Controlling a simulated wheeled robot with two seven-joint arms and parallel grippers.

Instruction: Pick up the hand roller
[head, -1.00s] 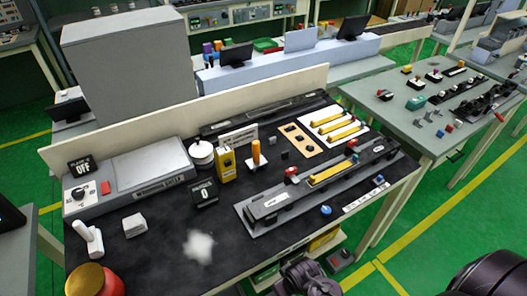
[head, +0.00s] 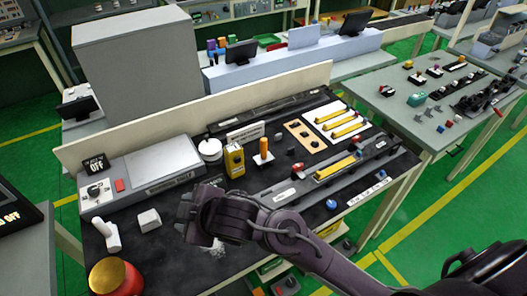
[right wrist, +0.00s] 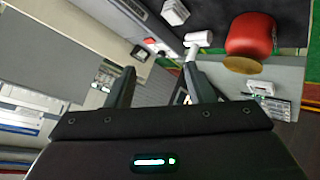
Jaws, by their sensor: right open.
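A white T-shaped tool (head: 112,237), which looks like the hand roller, stands at the left front of the black-topped bench. It also shows in the right wrist view (right wrist: 198,39), just beyond the tip of the right-hand finger. My right gripper (head: 186,216) is above the bench, to the right of the tool and apart from it. In the right wrist view its two fingers (right wrist: 157,75) are spread with nothing between them. In the head view the arm hides the bench front and part of a white smudge. My left gripper is not in view.
A red jar with a tan lid (head: 115,277) stands close in front of the tool. A white block (head: 149,218) lies between tool and gripper. A grey box with a switch (head: 150,177) is behind. A yellow box (head: 234,160) and an orange-handled item (head: 263,150) stand further right.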

